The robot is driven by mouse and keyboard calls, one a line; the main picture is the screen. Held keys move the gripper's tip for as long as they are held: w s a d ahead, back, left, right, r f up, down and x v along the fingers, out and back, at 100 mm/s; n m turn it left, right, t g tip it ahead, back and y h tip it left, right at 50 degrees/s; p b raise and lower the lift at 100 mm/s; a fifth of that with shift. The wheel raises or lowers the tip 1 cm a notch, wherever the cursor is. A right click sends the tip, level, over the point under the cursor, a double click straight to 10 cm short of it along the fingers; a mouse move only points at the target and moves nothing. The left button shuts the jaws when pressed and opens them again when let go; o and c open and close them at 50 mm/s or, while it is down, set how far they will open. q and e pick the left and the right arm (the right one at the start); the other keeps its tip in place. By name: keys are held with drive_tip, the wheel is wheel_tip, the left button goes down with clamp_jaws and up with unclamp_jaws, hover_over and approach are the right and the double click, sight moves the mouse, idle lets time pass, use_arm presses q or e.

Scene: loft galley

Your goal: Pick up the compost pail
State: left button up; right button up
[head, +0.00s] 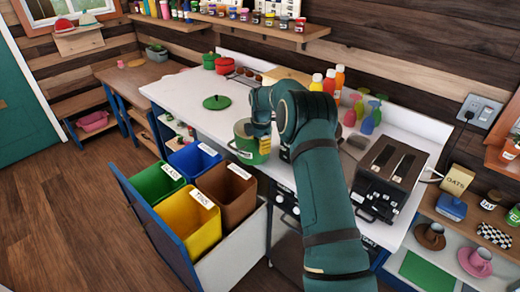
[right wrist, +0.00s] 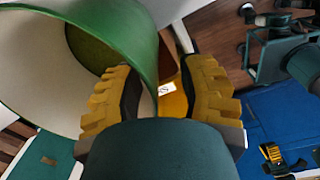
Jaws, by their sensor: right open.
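The compost pail, a green bucket (head: 245,147) with a pale label, stands on the white counter near its front edge in the head view. Its lid seems off; a green lid (head: 216,102) lies on the counter behind it. My right gripper (head: 262,128) is at the pail's rim and hides part of it. In the right wrist view the pail (right wrist: 145,35) shows its pale inside, and the open yellow fingers (right wrist: 158,95) have the green rim between them; I cannot tell whether they touch it. A small yellow-fingered gripper, seemingly my left (right wrist: 272,156), shows low at right.
Below the counter a pulled-out drawer holds green, blue, yellow (head: 188,222) and brown bins. A dark toaster (head: 390,175) stands right of my arm. Counter left of the lid is clear.

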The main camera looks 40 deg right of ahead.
wheel_tip(320, 180, up, 10)
drive_tip(key=shift+s, duration=0.3)
